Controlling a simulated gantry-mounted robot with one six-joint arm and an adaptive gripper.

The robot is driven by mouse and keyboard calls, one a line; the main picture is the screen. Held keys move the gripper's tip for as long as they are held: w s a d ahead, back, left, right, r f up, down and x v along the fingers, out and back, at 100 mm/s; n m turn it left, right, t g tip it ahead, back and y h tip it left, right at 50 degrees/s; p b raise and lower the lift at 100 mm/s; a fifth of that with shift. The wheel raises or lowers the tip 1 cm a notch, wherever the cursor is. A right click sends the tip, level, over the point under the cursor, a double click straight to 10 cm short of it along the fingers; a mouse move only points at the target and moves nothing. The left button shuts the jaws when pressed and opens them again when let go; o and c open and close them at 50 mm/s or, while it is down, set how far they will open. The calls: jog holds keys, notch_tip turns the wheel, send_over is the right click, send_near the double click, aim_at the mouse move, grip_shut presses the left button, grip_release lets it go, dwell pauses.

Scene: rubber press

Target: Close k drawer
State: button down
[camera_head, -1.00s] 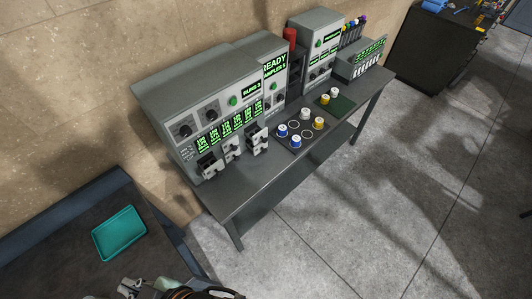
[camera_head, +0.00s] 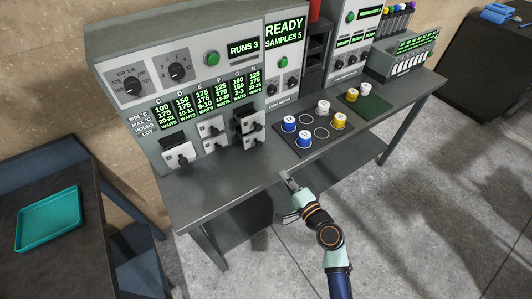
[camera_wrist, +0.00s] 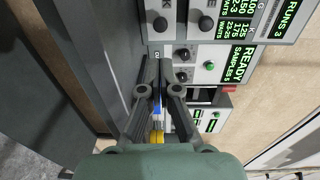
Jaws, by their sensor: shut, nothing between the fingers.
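The drawers sit in the lower front of the grey press at the left, in pairs one above the other, with pale fronts and black handles. In the head view the rightmost pair, under the K display column, is an upper drawer (camera_head: 245,113) and a lower drawer (camera_head: 253,132). Both seem to stand out from the press. I cannot read which front is marked K. My gripper (camera_head: 286,178) is over the bench's front edge, apart from the drawers and to their lower right. In the wrist view its two dark fingers (camera_wrist: 158,62) are shut and empty.
Blue, white and yellow pots (camera_head: 322,107) stand on a dark mat right of the drawers. A green mat (camera_head: 376,106) and tester cabinets stand farther right. The bench top (camera_head: 225,185) before the drawers is clear. A teal tray (camera_head: 48,222) lies on the left table.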

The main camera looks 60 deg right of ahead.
aim_at(260, 146)
jog(key=b+x, duration=0.2)
jog(key=x, duration=1.1)
jog(key=shift+w+d, duration=0.15)
jog(key=shift+w, duration=0.05)
